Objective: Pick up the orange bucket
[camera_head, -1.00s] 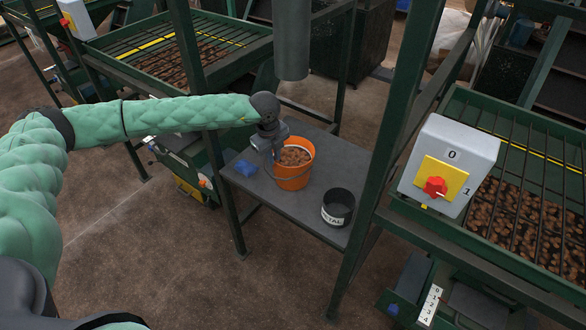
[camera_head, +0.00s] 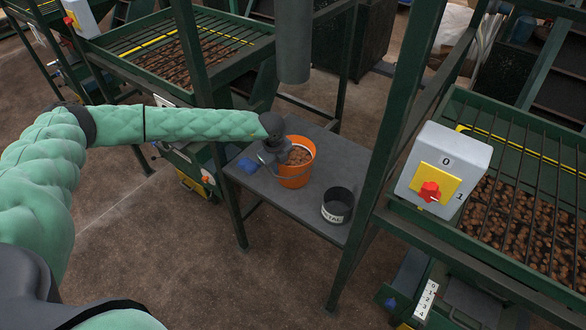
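The orange bucket (camera_head: 295,174) stands upright on a grey shelf, filled with brown lumps. Its thin wire handle shows along the front side. My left gripper (camera_head: 270,160) is at the bucket's left rim, partly covering it. The fingers are small and dark here, so I cannot tell if they are open or shut on the rim or handle. My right gripper is not in the frame.
A black pot (camera_head: 338,206) with a white label stands right of the bucket. A blue object (camera_head: 247,166) lies left of it. Green posts flank the grey shelf (camera_head: 290,205), and a grey pipe (camera_head: 293,45) hangs above. A switch box (camera_head: 444,170) is at the right.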

